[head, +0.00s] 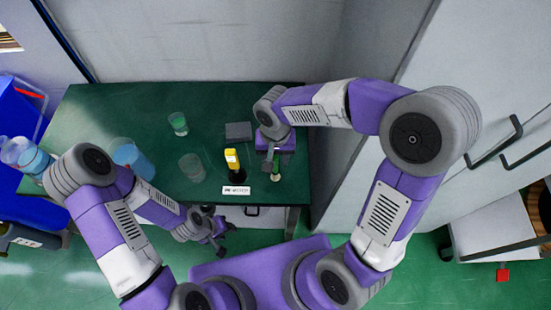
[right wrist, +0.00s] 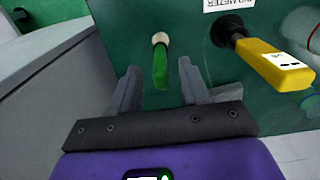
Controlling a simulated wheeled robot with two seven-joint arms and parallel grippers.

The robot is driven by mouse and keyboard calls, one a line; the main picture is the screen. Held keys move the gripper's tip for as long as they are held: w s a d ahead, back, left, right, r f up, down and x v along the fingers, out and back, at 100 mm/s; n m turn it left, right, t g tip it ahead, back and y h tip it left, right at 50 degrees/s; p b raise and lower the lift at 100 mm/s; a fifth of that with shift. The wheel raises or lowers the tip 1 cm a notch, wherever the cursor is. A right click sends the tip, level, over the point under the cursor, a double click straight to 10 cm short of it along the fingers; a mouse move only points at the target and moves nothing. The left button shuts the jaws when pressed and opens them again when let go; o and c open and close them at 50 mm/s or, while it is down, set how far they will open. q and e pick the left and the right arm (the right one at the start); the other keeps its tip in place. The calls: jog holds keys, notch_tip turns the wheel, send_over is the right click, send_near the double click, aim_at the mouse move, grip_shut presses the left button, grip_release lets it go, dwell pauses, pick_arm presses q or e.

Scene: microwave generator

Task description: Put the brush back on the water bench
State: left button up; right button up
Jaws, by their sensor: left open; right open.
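The brush (head: 276,167), with a green handle and a pale end, is on the right part of the green bench (head: 95,110). It also shows in the right wrist view (right wrist: 160,68), its green handle end lined up with the gap between my right fingers. My right gripper (head: 275,152) is open above the bench; the fingers appear apart from the brush. It also shows in the right wrist view (right wrist: 159,78). My left gripper (head: 223,238) is open and empty, low in front of the bench's front edge.
A yellow meter (head: 232,158) stands in a dark base beside the brush, behind a white label (head: 236,190). Glass beakers (head: 178,123) (head: 191,166) and a grey block (head: 238,131) stand on the bench. Blue-tinted vessels (head: 135,160) are at left; a grey cabinet wall (head: 345,150) is close at right.

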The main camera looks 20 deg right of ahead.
notch_tip(320, 180, up, 9)
jog(key=shift+f+p, duration=0.1)
jog(key=shift+p, duration=1.1)
